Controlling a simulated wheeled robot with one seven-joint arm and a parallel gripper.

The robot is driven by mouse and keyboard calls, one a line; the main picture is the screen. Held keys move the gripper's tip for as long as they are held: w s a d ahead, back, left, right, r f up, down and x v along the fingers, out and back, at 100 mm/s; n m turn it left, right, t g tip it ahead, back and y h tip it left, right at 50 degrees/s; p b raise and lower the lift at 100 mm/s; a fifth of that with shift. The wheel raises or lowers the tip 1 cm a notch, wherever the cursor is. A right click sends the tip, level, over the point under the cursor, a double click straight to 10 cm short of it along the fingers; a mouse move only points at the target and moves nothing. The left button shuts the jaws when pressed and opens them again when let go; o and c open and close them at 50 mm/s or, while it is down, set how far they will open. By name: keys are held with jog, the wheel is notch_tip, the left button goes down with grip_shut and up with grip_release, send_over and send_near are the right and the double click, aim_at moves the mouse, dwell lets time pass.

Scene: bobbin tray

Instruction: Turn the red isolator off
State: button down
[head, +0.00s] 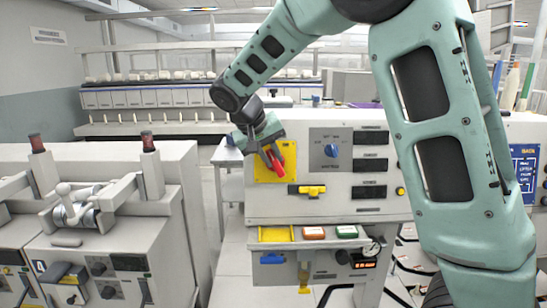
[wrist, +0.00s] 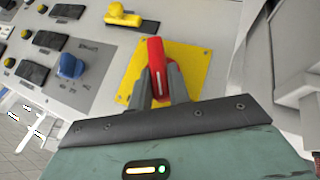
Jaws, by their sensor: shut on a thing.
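The red isolator handle (head: 277,160) sits on a square yellow plate (head: 262,174) at the upper left of the grey control panel (head: 300,205). In the wrist view the red handle (wrist: 156,66) stands roughly upright in the picture, tilted slightly, with a pale line along it and the yellow plate (wrist: 190,62) behind. My gripper (head: 271,160) is at the handle, its dark fingers on both sides of it. In the wrist view my gripper (wrist: 160,85) is closed around the handle. The fingers hide the handle's lower sides.
A blue rotary knob (head: 331,150) and a yellow switch (head: 307,190) sit on the same panel near the plate. A grey machine (head: 110,200) stands to the left.

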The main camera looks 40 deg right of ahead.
jog(key=n+h+b, duration=0.1)
jog(key=n+h, duration=0.1)
jog(key=h, duration=0.1)
jog(key=a+f+n+h+b, duration=0.1)
jog(key=n+h, duration=0.1)
jog(key=h, duration=0.1)
jog(key=f+n+h+b, duration=0.1)
jog(key=n+h, duration=0.2)
jog(key=h, duration=0.1)
jog(key=shift+w+a+g, duration=0.15)
jog(key=shift+a+g, duration=0.05)
jog(key=shift+g, duration=0.2)
dwell(0.4)
jog(key=c, duration=1.3)
grip_release()
jog(key=a+b, duration=0.1)
jog(key=a, duration=0.4)
jog(key=a+r+b, duration=0.1)
jog(key=a+b, duration=0.1)
jog(key=a, duration=0.4)
jog(key=a+r+b, duration=0.1)
jog(key=a, duration=0.5)
jog(key=shift+s+a+r, duration=0.1)
jog(key=shift+s+r, duration=0.05)
jog(key=shift+s, duration=0.15)
